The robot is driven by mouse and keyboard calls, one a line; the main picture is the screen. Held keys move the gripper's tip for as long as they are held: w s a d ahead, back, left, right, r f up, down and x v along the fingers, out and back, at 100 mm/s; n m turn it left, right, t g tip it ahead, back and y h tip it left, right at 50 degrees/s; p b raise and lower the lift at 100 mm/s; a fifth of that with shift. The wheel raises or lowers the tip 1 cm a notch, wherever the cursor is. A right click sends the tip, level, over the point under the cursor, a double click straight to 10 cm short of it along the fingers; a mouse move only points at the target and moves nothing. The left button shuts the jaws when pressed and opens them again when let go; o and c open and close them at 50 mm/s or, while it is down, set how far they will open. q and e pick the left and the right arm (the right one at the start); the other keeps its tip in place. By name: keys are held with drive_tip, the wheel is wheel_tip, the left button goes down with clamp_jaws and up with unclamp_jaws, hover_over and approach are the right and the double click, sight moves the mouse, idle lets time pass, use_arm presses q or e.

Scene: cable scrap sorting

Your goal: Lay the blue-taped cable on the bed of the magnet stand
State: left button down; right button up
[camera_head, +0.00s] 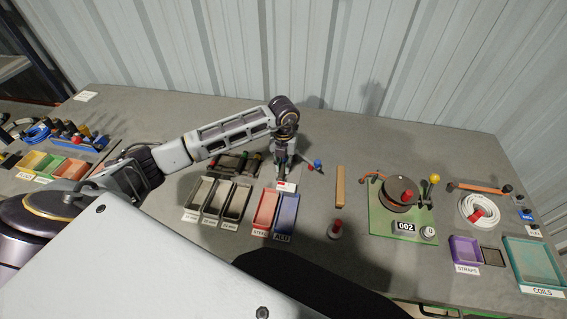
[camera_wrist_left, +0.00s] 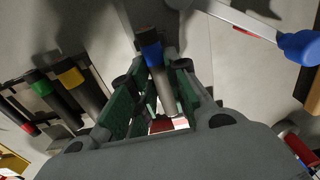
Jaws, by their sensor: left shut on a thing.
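The blue-taped cable (camera_wrist_left: 152,55) is a short dark piece with a blue band, seen in the left wrist view between the green-padded fingers of my left gripper (camera_wrist_left: 154,85). The gripper is shut on it. In the head view my left gripper (camera_head: 281,168) points down over the magnet stand (camera_head: 285,186), and hides much of it. The stand's blue-knobbed lever (camera_head: 317,163) sticks out to the right; its knob (camera_wrist_left: 299,46) also shows in the left wrist view. I cannot tell whether the cable touches the bed. My right gripper is not in view.
A rack (camera_head: 232,164) left of the stand holds cables with red, green and yellow tape. Labelled grey trays, a red tray (camera_head: 265,208) and a blue tray (camera_head: 286,213) lie in front. A wooden bar (camera_head: 340,187) and a green-based winder (camera_head: 388,222) stand right.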

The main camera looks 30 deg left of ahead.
use_arm(q)
drive_tip(key=shift+f, duration=0.3)
idle(0.5)
drive_tip(key=c, duration=1.3)
unclamp_jaws()
drive_tip(key=shift+r, duration=0.15)
